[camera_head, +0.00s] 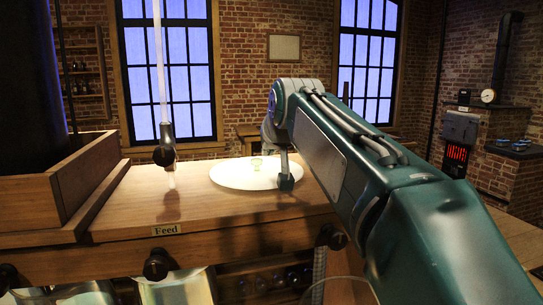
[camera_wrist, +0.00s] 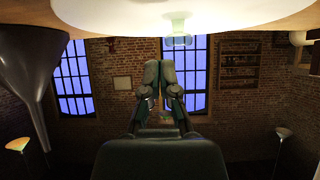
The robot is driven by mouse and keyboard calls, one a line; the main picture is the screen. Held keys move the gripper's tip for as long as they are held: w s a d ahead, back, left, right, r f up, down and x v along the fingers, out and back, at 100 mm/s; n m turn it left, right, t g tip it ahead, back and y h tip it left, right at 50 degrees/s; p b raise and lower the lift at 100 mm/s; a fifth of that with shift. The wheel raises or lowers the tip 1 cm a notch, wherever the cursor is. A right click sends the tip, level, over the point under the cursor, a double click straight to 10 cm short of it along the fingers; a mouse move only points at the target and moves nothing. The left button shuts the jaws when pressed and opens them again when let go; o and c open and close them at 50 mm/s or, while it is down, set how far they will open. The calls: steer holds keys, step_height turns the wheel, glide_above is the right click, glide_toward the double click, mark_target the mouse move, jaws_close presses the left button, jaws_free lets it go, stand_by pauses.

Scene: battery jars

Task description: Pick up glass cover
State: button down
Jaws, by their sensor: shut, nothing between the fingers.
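The glass cover looks like a broad, pale round disc (camera_head: 235,178) lying flat on the wooden bench top. A small greenish glass knob (camera_head: 257,163) stands upright near its far side. My gripper (camera_head: 286,182) is over the disc's right part in the head view, to the right of the knob and apart from it. In the wrist view the picture is upside down. There the disc (camera_wrist: 110,14) fills the top edge and the knob (camera_wrist: 178,30) hangs from it. My gripper's fingers (camera_wrist: 159,72) are together and empty, with a gap to the knob.
The wooden bench (camera_head: 130,205) carries a "Feed" label (camera_head: 167,229) on its front. A clear vertical tube with a dark fitting (camera_head: 165,153) rises left of the disc. A large dark vessel (camera_head: 30,90) sits in a wooden frame at the far left. Glass jars (camera_head: 178,290) stand below the bench.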

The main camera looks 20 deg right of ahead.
steer(key=shift+w+a+f, duration=0.25)
steer(key=shift+w+a, duration=0.1)
steer(key=shift+w, duration=0.1)
steer(key=shift+w+a+f, duration=0.2)
steer(key=shift+w+a, duration=0.15)
steer(key=shift+w, duration=0.1)
steer(key=shift+s+d+f, duration=0.1)
steer(key=shift+d+f, duration=0.3)
steer(key=shift+d, duration=0.15)
steer(key=s, duration=1.2)
steer(key=shift+a+f, duration=0.15)
steer(key=shift+a, duration=0.05)
